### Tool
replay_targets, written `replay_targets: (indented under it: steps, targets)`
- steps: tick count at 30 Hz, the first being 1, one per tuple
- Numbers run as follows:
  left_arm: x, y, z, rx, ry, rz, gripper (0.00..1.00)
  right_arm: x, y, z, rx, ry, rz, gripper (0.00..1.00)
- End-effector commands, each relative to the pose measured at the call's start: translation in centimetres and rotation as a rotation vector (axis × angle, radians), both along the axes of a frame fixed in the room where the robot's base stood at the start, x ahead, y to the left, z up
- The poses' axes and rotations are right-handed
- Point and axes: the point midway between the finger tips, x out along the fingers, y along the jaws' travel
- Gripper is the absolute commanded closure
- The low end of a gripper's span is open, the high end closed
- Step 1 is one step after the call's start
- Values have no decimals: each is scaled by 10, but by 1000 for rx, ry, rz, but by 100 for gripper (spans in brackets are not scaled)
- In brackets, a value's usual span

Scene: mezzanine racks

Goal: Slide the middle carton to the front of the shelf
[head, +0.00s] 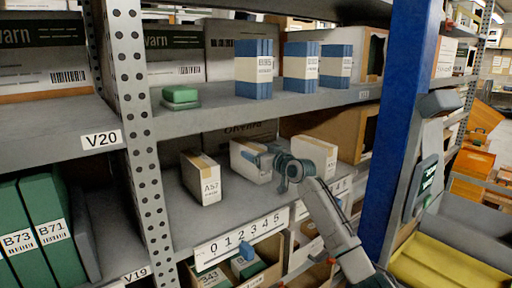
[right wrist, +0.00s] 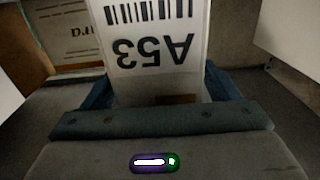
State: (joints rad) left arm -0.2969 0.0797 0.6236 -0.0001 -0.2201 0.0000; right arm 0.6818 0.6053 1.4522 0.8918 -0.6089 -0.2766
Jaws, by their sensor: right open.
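The middle carton (head: 247,172), white with a tan top, stands upright on the middle shelf (head: 235,212), set back from its front edge. In the right wrist view the carton (right wrist: 150,40) shows a label reading A53, upside down. My right gripper (head: 264,158) is at the carton's front. It is open, with one blue finger (right wrist: 98,94) and the other (right wrist: 222,84) on either side of the carton; whether they touch it I cannot tell. My right gripper and forearm partly cover the carton's right side in the head view. My left gripper is not in view.
Carton A57 (head: 201,180) stands left of the middle carton, and another white carton (head: 317,155) stands to the right. A numbered strip (head: 240,236) runs along the shelf's front edge. A perforated post (head: 140,130) and a blue upright (head: 398,120) flank the bay.

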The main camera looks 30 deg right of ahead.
Motion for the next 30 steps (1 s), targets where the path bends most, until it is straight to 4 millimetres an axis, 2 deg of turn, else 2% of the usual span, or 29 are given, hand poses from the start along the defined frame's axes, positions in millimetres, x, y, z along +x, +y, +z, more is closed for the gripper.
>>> replay_targets:
  steps: [6,15,24,30]
  targets:
    - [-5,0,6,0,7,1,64,15,2,0,0,1,0,18]
    - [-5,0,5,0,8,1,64,16,2,-1,-1,0,0,18]
    - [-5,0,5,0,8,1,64,16,2,-1,-1,0,0,77]
    - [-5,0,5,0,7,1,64,16,2,-1,-1,0,0,78]
